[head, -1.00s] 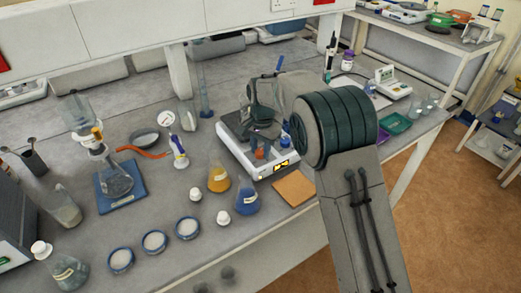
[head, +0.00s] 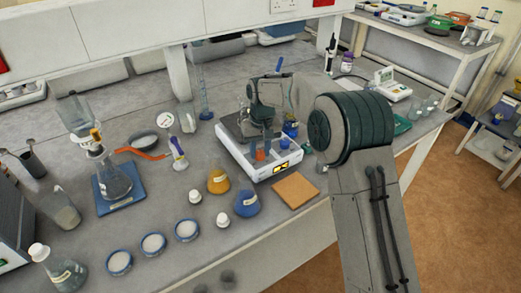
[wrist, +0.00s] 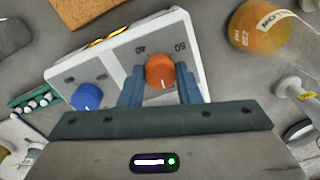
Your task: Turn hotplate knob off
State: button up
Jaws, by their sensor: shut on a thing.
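The hotplate (head: 232,150) is a white box with a grey top on the bench, and it also fills the upper middle of the wrist view (wrist: 190,45). Its orange knob (wrist: 160,72) sits between the two blue-grey fingers of my gripper (wrist: 160,84), which are shut on its sides. A pale pointer line shows on the knob, and printed scale marks lie beside it. A blue knob (wrist: 87,96) is on the same panel, clear of the fingers. In the head view my gripper (head: 262,142) is over the panel, and my wrist hides part of the hotplate.
An orange flask (head: 218,181), a blue flask (head: 247,203) and small white-capped bottles stand close to the hotplate. A tan square pad (head: 296,190) lies at the bench's front edge. Flasks and dishes crowd the bench to the left.

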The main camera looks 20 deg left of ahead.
aim_at(261, 152)
jog(key=shift+a+n, duration=0.1)
jog(key=shift+n, duration=0.5)
jog(key=o, duration=1)
jog(key=shift+r, duration=0.1)
jog(key=r, duration=0.7)
jog(key=r+b, duration=0.1)
jog(key=r, duration=0.5)
jog(key=shift+w+d+r, duration=0.15)
jog(key=shift+d+r, duration=0.05)
jog(key=shift+r, duration=0.15)
jog(key=shift+d, duration=0.1)
